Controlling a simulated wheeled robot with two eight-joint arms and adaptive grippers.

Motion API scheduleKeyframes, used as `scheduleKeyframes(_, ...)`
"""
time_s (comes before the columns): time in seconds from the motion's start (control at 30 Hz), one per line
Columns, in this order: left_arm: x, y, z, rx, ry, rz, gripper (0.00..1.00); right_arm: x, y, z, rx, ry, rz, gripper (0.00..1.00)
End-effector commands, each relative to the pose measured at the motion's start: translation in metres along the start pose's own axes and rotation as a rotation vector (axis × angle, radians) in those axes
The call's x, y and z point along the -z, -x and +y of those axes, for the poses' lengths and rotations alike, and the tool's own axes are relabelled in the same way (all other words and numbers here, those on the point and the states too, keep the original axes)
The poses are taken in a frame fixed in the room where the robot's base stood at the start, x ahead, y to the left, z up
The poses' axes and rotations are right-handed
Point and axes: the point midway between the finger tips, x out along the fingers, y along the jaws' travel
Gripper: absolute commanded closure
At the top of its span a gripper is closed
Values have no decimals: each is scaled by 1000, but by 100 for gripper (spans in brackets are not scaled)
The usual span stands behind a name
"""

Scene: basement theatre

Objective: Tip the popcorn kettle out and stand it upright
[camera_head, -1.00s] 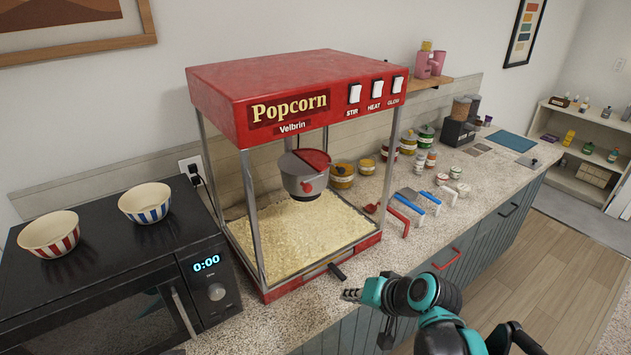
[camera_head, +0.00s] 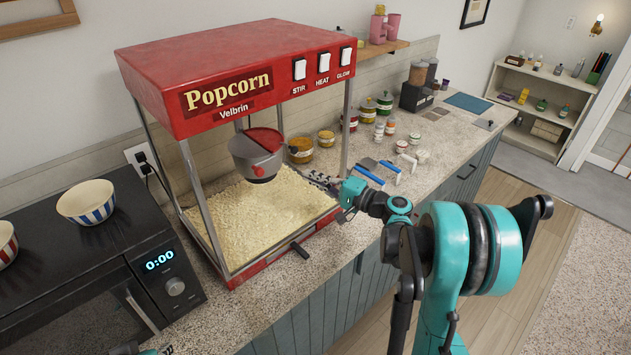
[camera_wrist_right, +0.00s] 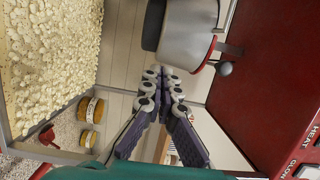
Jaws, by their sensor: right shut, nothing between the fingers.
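The popcorn kettle (camera_head: 252,158), grey with a red lid and a small knob, hangs inside the red popcorn machine (camera_head: 240,75) above a bed of popcorn (camera_head: 255,222). It looks roughly upright; a slight tilt is hard to judge. My right gripper (camera_head: 310,177) is shut and empty at the machine's right front side, to the right of the kettle and a little lower. In the right wrist view the shut fingertips (camera_wrist_right: 166,73) are close below the kettle (camera_wrist_right: 187,32) and its knob (camera_wrist_right: 224,68), apparently apart. Only a sliver of my left gripper (camera_head: 150,351) shows at the bottom edge.
A microwave (camera_head: 90,270) with striped bowls (camera_head: 87,203) stands left of the machine. Jars (camera_head: 300,152), blue and white tools (camera_head: 370,172) and a grinder (camera_head: 416,92) stand on the counter to the right. The machine's posts (camera_head: 205,210) frame the opening.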

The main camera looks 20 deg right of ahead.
Motion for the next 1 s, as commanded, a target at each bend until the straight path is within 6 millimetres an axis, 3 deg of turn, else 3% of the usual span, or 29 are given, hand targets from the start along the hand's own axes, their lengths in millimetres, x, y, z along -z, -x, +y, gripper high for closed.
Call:
scheduleKeyframes(0.27,-5,-8,0,0,0,0,70,-1,-61,1,-1,0,-3,100)
scheduleKeyframes(0.5,-8,-12,0,0,0,0,70,-33,-65,1,-1,1,-1,100)
scheduleKeyframes(1.0,-9,-12,0,0,0,0,70,-39,-66,0,-1,-1,0,100)
